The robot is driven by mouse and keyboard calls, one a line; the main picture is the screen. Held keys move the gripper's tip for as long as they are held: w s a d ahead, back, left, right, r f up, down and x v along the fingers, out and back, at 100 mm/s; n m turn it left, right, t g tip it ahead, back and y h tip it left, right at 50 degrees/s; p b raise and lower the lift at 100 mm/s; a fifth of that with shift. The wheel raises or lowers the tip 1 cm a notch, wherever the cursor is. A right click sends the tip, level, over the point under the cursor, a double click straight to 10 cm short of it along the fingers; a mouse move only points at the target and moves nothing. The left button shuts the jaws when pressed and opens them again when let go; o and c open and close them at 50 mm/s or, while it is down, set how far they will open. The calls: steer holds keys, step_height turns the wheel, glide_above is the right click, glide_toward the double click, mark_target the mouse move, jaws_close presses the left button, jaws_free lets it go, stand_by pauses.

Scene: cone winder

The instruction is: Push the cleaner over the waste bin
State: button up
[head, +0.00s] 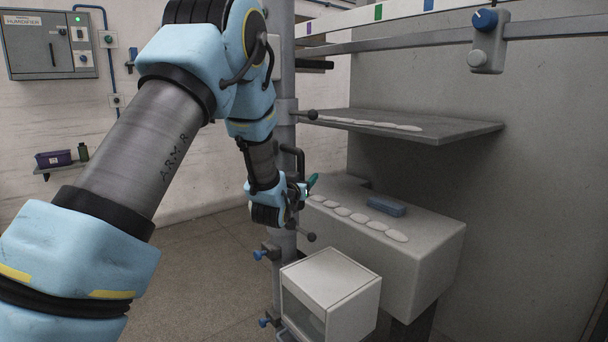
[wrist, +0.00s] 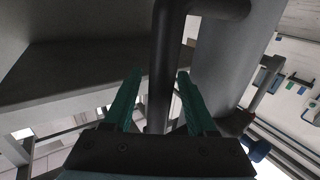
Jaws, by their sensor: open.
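The cleaner looks to be the tall grey vertical pipe (head: 287,75), with a dark handle (head: 299,158) on its side. In the wrist view the pipe (wrist: 225,60) fills the upper right, and the dark handle bar (wrist: 163,65) runs between the green fingers. My gripper (head: 311,184) is open at the handle's height. It also shows in the wrist view (wrist: 160,88), its fingers apart on both sides of the bar; contact cannot be told. A white box with a window in front (head: 330,290) stands low beside the pipe. I cannot tell whether it is the waste bin.
A grey machine block (head: 425,250) with several white pads and a blue block (head: 386,206) lies right of the pipe. A grey shelf (head: 450,130) juts out above it. An overhead rail (head: 400,42) runs across the top. The floor (head: 200,265) at left is clear.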

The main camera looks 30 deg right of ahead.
jaws_close()
stand_by(0.5)
stand_by(1.0)
